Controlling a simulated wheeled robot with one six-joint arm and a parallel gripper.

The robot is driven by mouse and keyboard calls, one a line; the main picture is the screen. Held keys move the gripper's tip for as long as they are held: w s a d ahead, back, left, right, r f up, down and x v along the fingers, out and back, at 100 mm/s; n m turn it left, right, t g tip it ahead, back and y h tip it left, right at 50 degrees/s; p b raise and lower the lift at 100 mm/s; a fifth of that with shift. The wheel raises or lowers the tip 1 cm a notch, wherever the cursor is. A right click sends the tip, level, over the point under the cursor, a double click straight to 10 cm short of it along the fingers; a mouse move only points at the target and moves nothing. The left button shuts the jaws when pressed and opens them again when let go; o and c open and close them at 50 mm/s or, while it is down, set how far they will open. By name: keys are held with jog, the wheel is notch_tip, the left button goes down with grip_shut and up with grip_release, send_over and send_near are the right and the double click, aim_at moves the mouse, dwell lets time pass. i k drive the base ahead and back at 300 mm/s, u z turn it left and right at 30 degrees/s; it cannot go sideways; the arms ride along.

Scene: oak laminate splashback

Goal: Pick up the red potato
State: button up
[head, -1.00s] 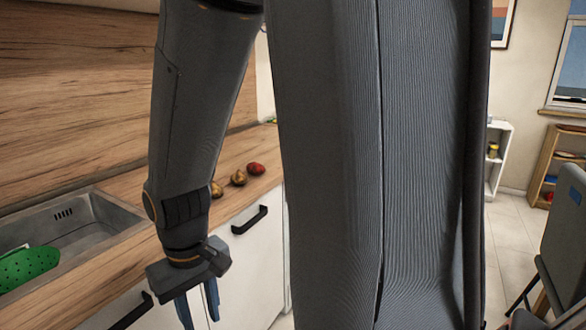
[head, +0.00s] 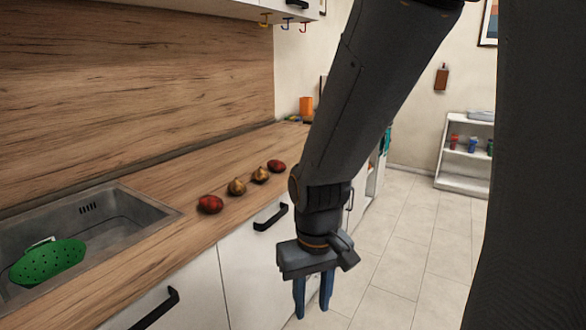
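A red potato (head: 210,204) lies on the wooden counter (head: 150,240), close to its front edge and right of the sink. A second red, roundish item (head: 276,166) lies farther along the counter, partly close to my arm's outline. Two brown, onion-like items, one nearer (head: 237,187) and one farther (head: 261,175), lie between them in a row. My gripper (head: 312,306) points down in front of the cabinets, right of the row and clear of it. Its two fingers are apart with nothing between them.
A steel sink (head: 135,208) holds a green colander (head: 48,262). Cabinet fronts with black handles (head: 271,217) stand below the counter. An orange container (head: 306,106) stands at the counter's far end. Tiled floor (head: 400,250) is open to the right, before a white shelf (head: 463,181).

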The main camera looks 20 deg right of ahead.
aim_at(273, 166)
jog(key=z, duration=0.65)
jog(key=k, duration=0.55)
jog(key=z, duration=1)
jog(key=i, duration=1.55)
jog(key=u, duration=0.4)
jog(key=i, duration=0.95)
jog(key=u, duration=1.45)
jog(key=i, duration=0.65)
jog(key=u, duration=0.55)
